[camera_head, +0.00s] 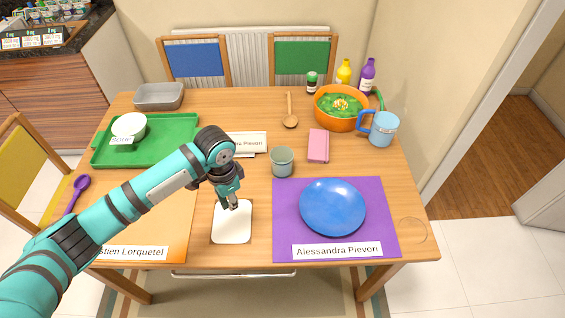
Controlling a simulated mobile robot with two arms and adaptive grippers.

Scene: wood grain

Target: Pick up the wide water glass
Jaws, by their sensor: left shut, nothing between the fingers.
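A short, wide grey-green glass (281,163) stands upright near the middle of the table. My left gripper (233,205) points down over a white rounded board (232,228), to the left of the glass and nearer the front edge. It is shut, empty and apart from the glass. A faint clear round outline (412,230) shows at the table's right front corner; I cannot tell whether it is a clear glass or something flat. My right gripper is not in view.
A blue plate (332,207) lies on a purple placemat (287,225) right of the board. A pink box (318,146), orange salad bowl (341,108) and blue mug (382,130) stand right of the glass. A name card (247,142) and green tray (165,152) are to its left.

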